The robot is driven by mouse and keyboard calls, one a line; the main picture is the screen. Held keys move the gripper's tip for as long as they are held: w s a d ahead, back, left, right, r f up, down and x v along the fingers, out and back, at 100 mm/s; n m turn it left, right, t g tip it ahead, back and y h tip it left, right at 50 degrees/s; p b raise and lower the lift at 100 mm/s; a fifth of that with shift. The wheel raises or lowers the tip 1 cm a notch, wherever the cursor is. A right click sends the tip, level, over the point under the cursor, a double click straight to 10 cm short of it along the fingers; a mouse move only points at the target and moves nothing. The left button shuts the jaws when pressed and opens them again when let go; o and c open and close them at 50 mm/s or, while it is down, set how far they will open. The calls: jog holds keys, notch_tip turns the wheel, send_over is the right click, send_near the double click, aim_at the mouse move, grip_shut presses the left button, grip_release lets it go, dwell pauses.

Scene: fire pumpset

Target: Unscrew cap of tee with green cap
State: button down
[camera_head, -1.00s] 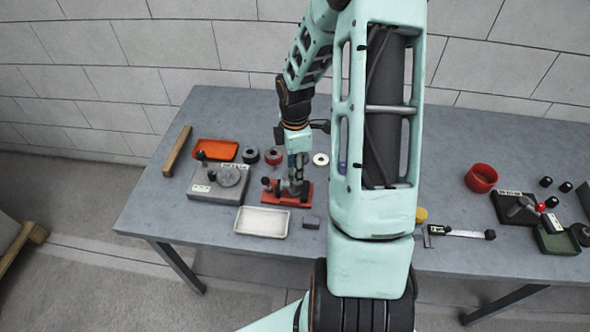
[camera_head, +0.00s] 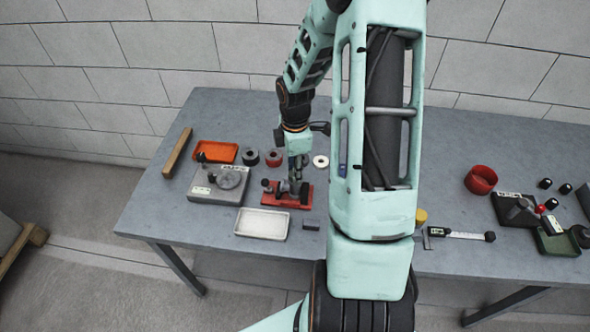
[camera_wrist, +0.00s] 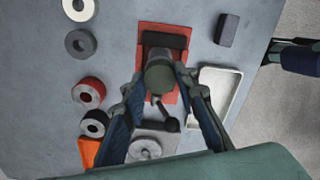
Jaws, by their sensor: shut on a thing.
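The tee with the cap stands upright in a red holder (camera_head: 281,196) on the left half of the table. The holder's red base also shows in the wrist view (camera_wrist: 148,30). In the wrist view the dull grey-green cap (camera_wrist: 160,77) is between the two fingers of my gripper (camera_wrist: 160,84), seen from above. My gripper (camera_head: 297,172) points down over the holder and is shut on the cap. The tee's body is mostly hidden under the cap and fingers, so I cannot tell how far the thread is engaged.
A white tray (camera_head: 262,224) lies in front of the holder, with a small dark block (camera_head: 311,224) beside it. A grey fixture (camera_head: 216,190) and an orange tray (camera_head: 214,151) are to the left. Several rings, including a red one (camera_head: 273,158), lie behind.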

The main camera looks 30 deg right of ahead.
jog(key=shift+r+n+p, duration=0.25)
jog(key=shift+n+p, duration=0.55)
jog(key=shift+n, duration=0.2)
jog(key=shift+f+n+p, duration=0.1)
jog(key=shift+n+p, duration=0.4)
jog(key=shift+n, duration=0.6)
jog(key=shift+f, duration=0.15)
jog(key=shift+n, duration=0.4)
jog(key=n, duration=0.3)
jog(key=shift+n, duration=0.6)
jog(key=n, duration=0.4)
jog(key=shift+n, duration=0.3)
